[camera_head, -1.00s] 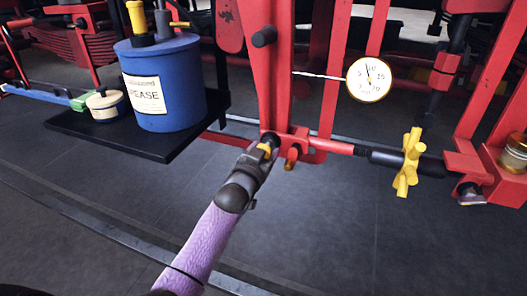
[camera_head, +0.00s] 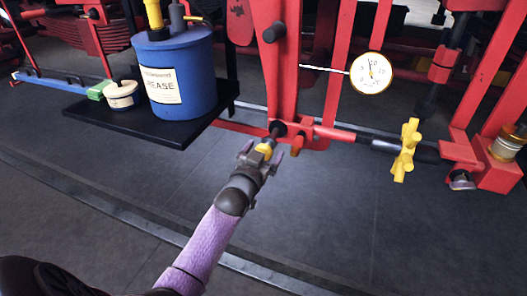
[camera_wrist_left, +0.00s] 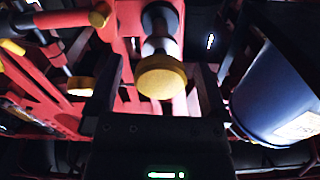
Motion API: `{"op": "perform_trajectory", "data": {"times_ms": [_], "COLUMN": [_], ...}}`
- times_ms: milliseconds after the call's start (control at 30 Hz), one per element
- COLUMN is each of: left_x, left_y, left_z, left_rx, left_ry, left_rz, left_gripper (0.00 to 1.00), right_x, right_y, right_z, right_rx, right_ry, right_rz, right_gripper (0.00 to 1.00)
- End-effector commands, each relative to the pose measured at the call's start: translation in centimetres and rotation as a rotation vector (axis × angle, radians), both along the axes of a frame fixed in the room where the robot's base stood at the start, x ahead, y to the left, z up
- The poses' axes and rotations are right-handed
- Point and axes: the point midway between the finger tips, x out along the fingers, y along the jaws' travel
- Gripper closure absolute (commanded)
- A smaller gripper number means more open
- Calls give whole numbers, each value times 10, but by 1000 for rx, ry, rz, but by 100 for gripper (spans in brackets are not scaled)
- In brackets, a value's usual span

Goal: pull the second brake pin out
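A brake pin with a yellow head (camera_head: 264,151) sticks out of the red bracket at the foot of the upright on a dark shaft. My left gripper (camera_head: 262,156) is at its head, with one finger on each side. In the left wrist view the round yellow head (camera_wrist_left: 162,78) sits between the spread fingers, with a gap visible on both sides. Its shaft runs back toward the red frame. My right gripper is not in view.
A pressure gauge (camera_head: 371,73) and a yellow handwheel (camera_head: 406,150) are to the right. The floor in front is clear.

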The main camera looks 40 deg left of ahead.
Motion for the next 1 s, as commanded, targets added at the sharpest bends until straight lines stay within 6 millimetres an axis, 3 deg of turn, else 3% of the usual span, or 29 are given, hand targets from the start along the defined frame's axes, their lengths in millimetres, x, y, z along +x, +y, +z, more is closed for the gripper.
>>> {"op": "perform_trajectory", "data": {"times_ms": [267,533,700,1000], "left_x": [-8,-69,-94,-97], "left_y": [-2,-17,-22,-23], "left_z": [3,5,2,0], "left_rx": [-1,-2,-1,0], "left_ry": [0,0,1,-1], "left_rz": [0,1,1,1], "left_gripper": [1,1,1,1], "right_x": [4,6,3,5], "right_y": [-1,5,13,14], "right_z": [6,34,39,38], "right_rx": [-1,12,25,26], "right_ry": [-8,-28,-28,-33], "right_rz": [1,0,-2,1], "right_gripper": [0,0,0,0]}}
